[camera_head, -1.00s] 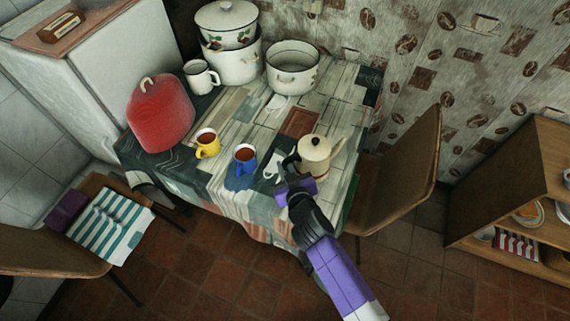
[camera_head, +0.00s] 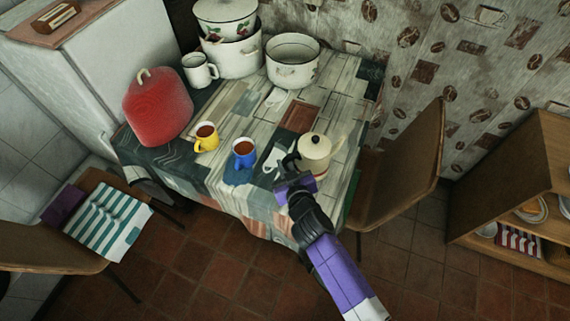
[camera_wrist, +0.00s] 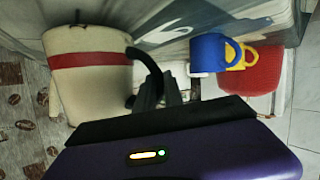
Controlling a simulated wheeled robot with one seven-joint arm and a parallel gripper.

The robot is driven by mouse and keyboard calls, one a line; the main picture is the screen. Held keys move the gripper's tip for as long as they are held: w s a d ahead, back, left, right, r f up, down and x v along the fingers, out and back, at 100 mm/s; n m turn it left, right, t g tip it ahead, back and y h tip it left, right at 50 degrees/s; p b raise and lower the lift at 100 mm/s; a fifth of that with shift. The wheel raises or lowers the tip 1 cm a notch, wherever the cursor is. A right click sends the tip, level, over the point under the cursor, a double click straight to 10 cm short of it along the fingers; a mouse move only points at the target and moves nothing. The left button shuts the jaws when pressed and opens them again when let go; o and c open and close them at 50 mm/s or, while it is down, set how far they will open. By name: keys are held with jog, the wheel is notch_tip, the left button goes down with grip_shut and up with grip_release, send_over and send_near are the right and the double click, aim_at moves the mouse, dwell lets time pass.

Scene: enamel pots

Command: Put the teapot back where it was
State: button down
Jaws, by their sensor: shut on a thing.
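The cream teapot (camera_head: 315,157) with a dark lid knob and dark handle is upright at the right front part of the table (camera_head: 238,190). My gripper (camera_head: 290,168) is at the handle side of the teapot, shut on its handle. In the wrist view the teapot (camera_wrist: 88,72) shows a red band, and its dark handle meets the fingers of my gripper (camera_wrist: 172,88). I cannot tell whether its base touches the tabletop.
A blue mug (camera_head: 244,153) and a yellow mug (camera_head: 206,138) stand left of the teapot. A red rounded item (camera_head: 158,108), a white mug (camera_head: 199,71) and white pots (camera_head: 292,62) stand farther back. A chair (camera_head: 400,165) is close at the right edge.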

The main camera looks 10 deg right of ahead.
jog(key=shift+f+b, duration=0.5)
jog(key=shift+b, duration=0.15)
jog(key=c, duration=1.4)
grip_release()
jog(key=shift+o, duration=0.2)
